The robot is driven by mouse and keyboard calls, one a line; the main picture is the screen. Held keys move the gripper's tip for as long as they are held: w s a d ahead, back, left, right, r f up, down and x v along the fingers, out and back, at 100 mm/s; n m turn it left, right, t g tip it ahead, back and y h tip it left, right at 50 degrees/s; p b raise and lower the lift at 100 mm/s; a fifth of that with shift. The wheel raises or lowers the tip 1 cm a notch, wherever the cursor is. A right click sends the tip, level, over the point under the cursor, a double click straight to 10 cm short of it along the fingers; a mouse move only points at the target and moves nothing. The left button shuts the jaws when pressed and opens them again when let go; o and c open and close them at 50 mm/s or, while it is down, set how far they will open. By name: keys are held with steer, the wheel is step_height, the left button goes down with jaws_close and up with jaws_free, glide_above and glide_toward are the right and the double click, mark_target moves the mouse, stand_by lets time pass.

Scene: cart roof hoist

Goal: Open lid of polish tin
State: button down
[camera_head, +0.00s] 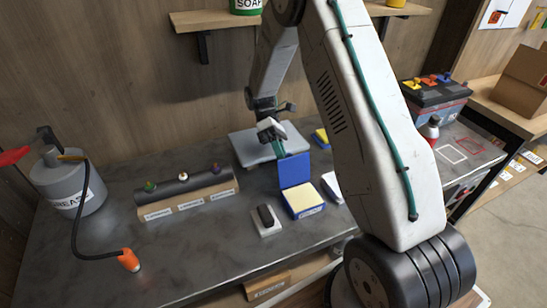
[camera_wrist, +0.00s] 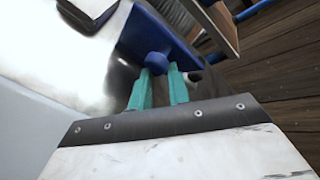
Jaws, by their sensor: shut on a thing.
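The polish tin (camera_head: 303,205) is a blue square box on the grey bench, with a pale yellow surface inside. Its blue lid (camera_head: 295,170) stands roughly upright at the tin's back edge, so the tin is open. My gripper (camera_head: 281,149), with teal fingers, is at the lid's top left. In the wrist view, the teal fingers (camera_wrist: 160,88) are shut on a round blue knob (camera_wrist: 157,62) on the blue lid (camera_wrist: 138,38). The far side of the knob is hidden.
A black brush-like thing on a pale block (camera_head: 267,219) lies left of the tin. A labelled rack (camera_head: 188,191), a grease can (camera_head: 68,183) and an orange nozzle (camera_head: 129,260) are further left. A grey plate (camera_head: 246,149) lies behind. A battery (camera_head: 436,98) stands right.

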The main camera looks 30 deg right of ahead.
steer(key=c, duration=1.5)
jaws_free()
steer(key=shift+d, duration=0.65)
steer(key=o, duration=0.4)
steer(key=shift+w+d+f, duration=0.15)
steer(key=shift+d+f, duration=0.05)
steer(key=shift+d, duration=0.5)
steer(key=shift+o, duration=0.3)
steer(key=shift+a+r, duration=0.2)
steer(key=shift+a, duration=0.1)
steer(key=shift+c, duration=1)
steer(key=shift+a, duration=0.1)
steer(key=shift+a, duration=0.1)
steer(key=v, duration=0.7)
steer(key=shift+w+a+r, duration=0.1)
steer(key=shift+w+a, duration=0.1)
steer(key=shift+w, duration=0.1)
